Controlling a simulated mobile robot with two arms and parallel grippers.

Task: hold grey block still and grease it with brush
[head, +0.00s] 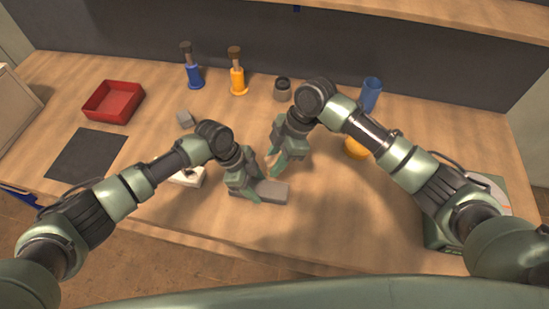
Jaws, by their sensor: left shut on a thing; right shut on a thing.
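The grey block (273,192) lies flat on the wooden table, near the middle front. My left gripper (249,192) is shut on its left part and covers some of it. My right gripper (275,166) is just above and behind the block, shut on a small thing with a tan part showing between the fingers. That thing is mostly hidden; it may be a brush, but I cannot tell whether it touches the block.
A blue holder (194,78) and an orange holder (238,83) stand at the back, near a grey jar (283,91). A red tray (114,100), black mat (87,156) and small grey cube (185,119) lie left. A blue cup (371,94) stands right.

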